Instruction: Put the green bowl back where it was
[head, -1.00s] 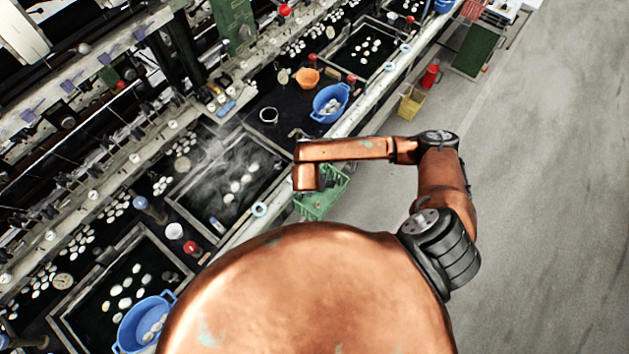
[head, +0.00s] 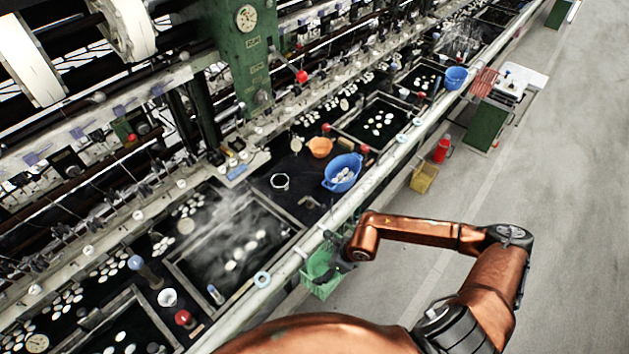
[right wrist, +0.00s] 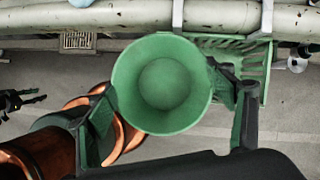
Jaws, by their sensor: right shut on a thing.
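The green bowl (right wrist: 163,84) fills the middle of the right wrist view, its round mouth facing that camera. My right gripper (right wrist: 170,112) is shut on it, with a dark finger at each side of the bowl. In the head view my right gripper (head: 342,257) is a small dark shape beside the basin rail, at the green basket (head: 318,272). I cannot make out the bowl separately there. My left gripper does not show in the head view.
The green slatted basket hangs on the pale rail (right wrist: 120,16), just behind the bowl in the right wrist view. A blue basin (head: 342,173) and an orange bowl (head: 320,147) stand on the dark counter. A yellow crate (head: 424,178) stands on the floor.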

